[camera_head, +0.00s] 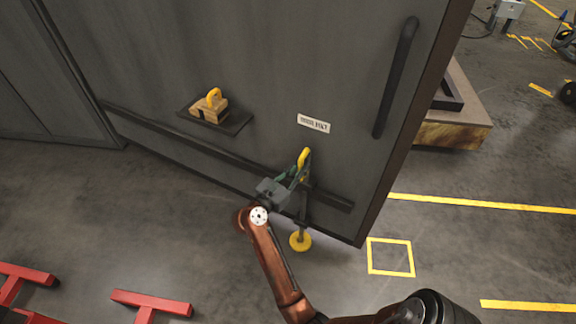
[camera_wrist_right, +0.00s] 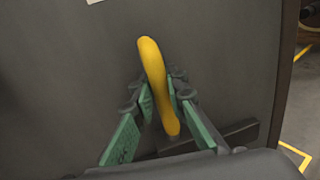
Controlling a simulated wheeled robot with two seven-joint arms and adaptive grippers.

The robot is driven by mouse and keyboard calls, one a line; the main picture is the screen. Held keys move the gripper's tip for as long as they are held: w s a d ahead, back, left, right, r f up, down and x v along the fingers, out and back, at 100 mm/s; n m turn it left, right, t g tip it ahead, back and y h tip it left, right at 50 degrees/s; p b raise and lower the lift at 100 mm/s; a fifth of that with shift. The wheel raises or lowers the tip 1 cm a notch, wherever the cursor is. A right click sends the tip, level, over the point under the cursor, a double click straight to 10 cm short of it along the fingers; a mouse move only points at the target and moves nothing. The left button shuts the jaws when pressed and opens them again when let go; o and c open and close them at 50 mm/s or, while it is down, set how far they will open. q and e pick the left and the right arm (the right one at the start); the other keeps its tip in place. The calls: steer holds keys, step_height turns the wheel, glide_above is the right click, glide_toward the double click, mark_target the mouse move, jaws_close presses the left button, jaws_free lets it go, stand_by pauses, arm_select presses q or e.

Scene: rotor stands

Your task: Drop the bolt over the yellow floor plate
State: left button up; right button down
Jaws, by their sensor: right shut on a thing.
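The bolt stands upright on the large grey door, with a yellow handle (camera_head: 304,158) at its top. Its dark rod (camera_head: 303,213) runs down below the door's lower edge. A round yellow plate (camera_head: 301,241) lies at the foot of the rod; I cannot tell whether the rod touches it. My right gripper (camera_head: 300,174) is shut on the bolt's handle. In the right wrist view the yellow handle (camera_wrist_right: 152,75) passes between the green-padded fingers. My left gripper is not in view.
The grey door (camera_head: 240,60) has a black bar handle (camera_head: 396,78), a white label (camera_head: 314,123) and a small shelf (camera_head: 235,124) with a yellow-handled block (camera_head: 210,106). A yellow square outline (camera_head: 390,241) marks the floor. Red stands (camera_head: 150,302) are at lower left.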

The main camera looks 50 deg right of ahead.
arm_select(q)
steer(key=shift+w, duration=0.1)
arm_select(e)
steer(key=c, duration=2.3)
jaws_free()
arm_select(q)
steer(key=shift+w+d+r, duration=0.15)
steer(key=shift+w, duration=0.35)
arm_select(e)
steer(key=o, duration=0.4)
steer(key=shift+a, duration=0.15)
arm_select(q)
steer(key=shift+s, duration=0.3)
arm_select(e)
steer(key=a, duration=1.2)
steer(key=shift+d, duration=0.1)
